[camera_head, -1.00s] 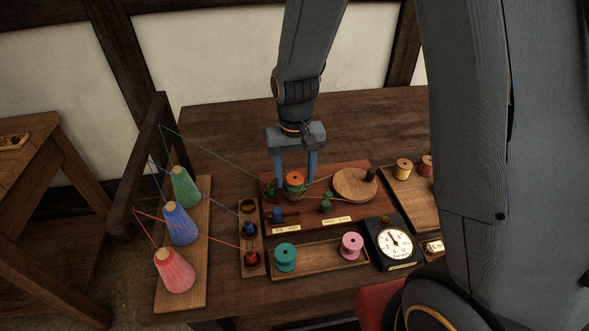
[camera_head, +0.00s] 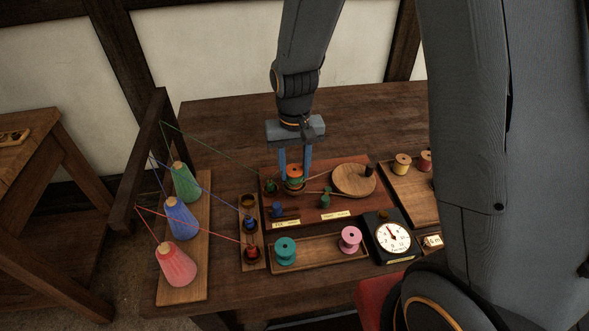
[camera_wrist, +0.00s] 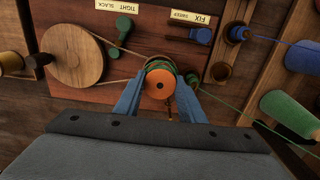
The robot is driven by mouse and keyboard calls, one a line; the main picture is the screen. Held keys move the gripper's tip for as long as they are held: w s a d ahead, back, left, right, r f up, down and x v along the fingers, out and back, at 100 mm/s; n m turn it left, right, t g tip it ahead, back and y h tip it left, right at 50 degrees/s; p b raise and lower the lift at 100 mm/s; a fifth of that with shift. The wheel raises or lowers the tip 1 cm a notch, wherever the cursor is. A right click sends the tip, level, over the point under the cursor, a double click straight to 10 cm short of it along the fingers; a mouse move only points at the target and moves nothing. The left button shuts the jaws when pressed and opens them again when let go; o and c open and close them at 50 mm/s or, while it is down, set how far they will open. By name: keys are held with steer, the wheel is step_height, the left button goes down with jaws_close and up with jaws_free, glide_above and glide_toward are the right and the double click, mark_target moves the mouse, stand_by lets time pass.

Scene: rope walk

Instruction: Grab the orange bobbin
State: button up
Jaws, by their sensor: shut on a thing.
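The orange bobbin (camera_head: 295,171) stands upright on the small wheel at the back of the winding board (camera_head: 349,205), with green thread wound around its middle. My gripper (camera_head: 295,175) comes down from above and is shut on the bobbin, one blue finger on each side. In the wrist view the orange bobbin (camera_wrist: 159,86) shows its round orange end with a dark centre hole between my fingertips (camera_wrist: 160,90). The green thread runs from the bobbin toward the right in that view. The bobbin's lower part is partly hidden.
A large wooden wheel (camera_head: 354,180) with a belt stands right of the bobbin. A tray (camera_head: 318,264) with teal and pink bobbins lies in front, beside a dial (camera_head: 393,238). Red, blue and green thread cones (camera_head: 182,220) stand left, under a dark frame (camera_head: 150,150).

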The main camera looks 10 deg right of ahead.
steer(key=shift+r+p, duration=2.6)
steer(key=shift+r, duration=0.85)
